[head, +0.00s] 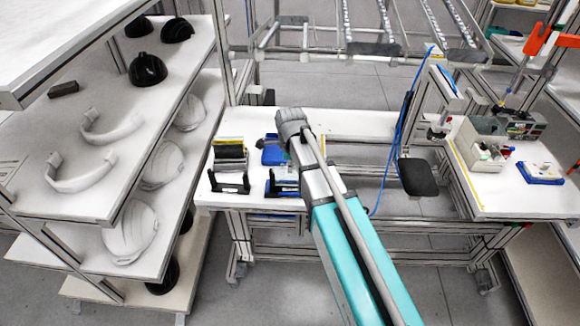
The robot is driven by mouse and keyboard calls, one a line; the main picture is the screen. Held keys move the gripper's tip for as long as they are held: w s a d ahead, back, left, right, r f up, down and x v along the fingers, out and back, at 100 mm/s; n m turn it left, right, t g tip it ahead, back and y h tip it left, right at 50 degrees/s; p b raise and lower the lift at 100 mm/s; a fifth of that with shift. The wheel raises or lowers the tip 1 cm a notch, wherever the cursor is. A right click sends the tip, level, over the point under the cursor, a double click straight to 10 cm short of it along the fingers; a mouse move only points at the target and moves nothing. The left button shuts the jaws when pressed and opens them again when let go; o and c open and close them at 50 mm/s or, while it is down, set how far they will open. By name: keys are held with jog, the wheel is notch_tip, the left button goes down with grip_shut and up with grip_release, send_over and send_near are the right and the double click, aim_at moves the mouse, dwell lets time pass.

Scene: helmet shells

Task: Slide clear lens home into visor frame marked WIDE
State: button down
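My arm reaches over the white workbench (365,125), its grey wrist above the bench's middle. The wrist and forearm hide my gripper's fingers, so I cannot see whether it is open or shut, or holds anything. A black-footed holder (229,181) stands on the bench's left part, with a dark panel and a yellow strip (229,140) behind it. A second black-footed holder (272,188) stands to its right, partly covered by my arm, with a pale bluish piece at it. I cannot make out the clear lens or read any WIDE marking.
A blue item (271,150) lies close to my wrist. A black pad (417,177) and blue cable (385,150) hang at the bench's right. Shelves with white helmet shells (131,232) stand left. A side table (500,190) with bins stands right. The bench right of my arm is mostly clear.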

jog(key=shift+f, duration=0.2)
jog(key=c, duration=0.7)
grip_release()
jog(key=shift+r, duration=0.15)
notch_tip(320, 180, up, 14)
jog(key=p, duration=1.3)
jog(key=shift+p, duration=0.35)
